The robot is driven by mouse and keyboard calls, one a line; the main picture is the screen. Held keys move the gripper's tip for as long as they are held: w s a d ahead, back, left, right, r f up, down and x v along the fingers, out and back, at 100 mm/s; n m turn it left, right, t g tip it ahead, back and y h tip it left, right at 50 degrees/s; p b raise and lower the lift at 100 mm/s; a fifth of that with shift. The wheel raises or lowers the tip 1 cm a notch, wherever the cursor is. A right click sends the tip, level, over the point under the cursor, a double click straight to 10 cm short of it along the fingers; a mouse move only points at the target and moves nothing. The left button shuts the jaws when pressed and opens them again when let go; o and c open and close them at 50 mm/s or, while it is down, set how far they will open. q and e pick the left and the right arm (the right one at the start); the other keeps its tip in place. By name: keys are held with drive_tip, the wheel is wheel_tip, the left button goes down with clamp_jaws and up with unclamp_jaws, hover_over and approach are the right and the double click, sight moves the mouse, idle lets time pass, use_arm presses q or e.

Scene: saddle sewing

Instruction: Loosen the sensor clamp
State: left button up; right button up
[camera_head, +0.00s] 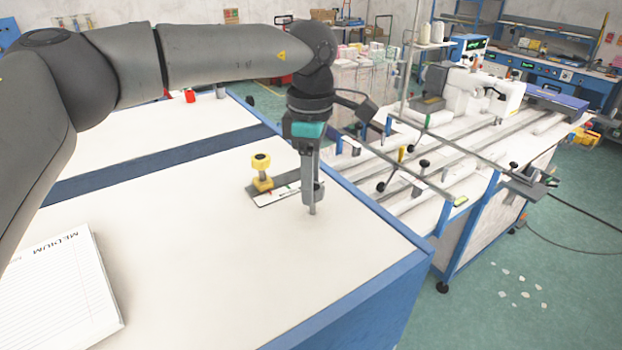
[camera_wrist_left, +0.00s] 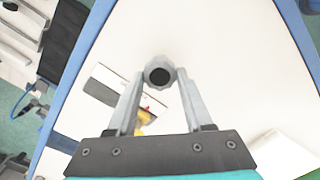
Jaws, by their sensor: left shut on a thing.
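My left gripper (camera_head: 311,190) points straight down over the white tabletop, just right of a small plate with markings (camera_head: 272,199). Its fingers are shut on a slim grey rod-like thing (camera_head: 312,209), whose lower end sticks out below them near the tabletop. In the left wrist view the rod (camera_wrist_left: 159,71) shows end-on, round with a dark middle, between the fingertips of the gripper (camera_wrist_left: 161,85). A yellow clamp with a round knob (camera_head: 261,163) stands at the plate's far left end. In the wrist view the clamp is partly hidden behind the fingers. My right gripper is out of view.
A notepad marked MEDIUM (camera_head: 62,290) lies at the table's front left. Beyond the table's blue right edge, a sewing station with rails (camera_head: 425,165) and a white sewing machine (camera_head: 480,90) stands close. The tabletop front middle is clear.

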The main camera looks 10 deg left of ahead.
use_arm(q)
clamp_jaws()
drive_tip(key=n+b, duration=0.2)
drive_tip(key=n, duration=0.1)
drive_tip(key=shift+f+n, duration=0.1)
drive_tip(key=shift+n, duration=0.2)
drive_tip(key=n+b, duration=0.2)
drive_tip(key=n, duration=0.2)
drive_tip(key=shift+s+n, duration=0.1)
drive_tip(key=shift+n, duration=0.2)
drive_tip(key=n+b, duration=0.2)
drive_tip(key=n, duration=0.4)
drive_tip(key=shift+d, duration=0.1)
drive_tip(key=n+b, duration=0.2)
drive_tip(key=n, duration=0.4)
drive_tip(key=shift+n, duration=0.3)
drive_tip(key=shift+r, duration=0.2)
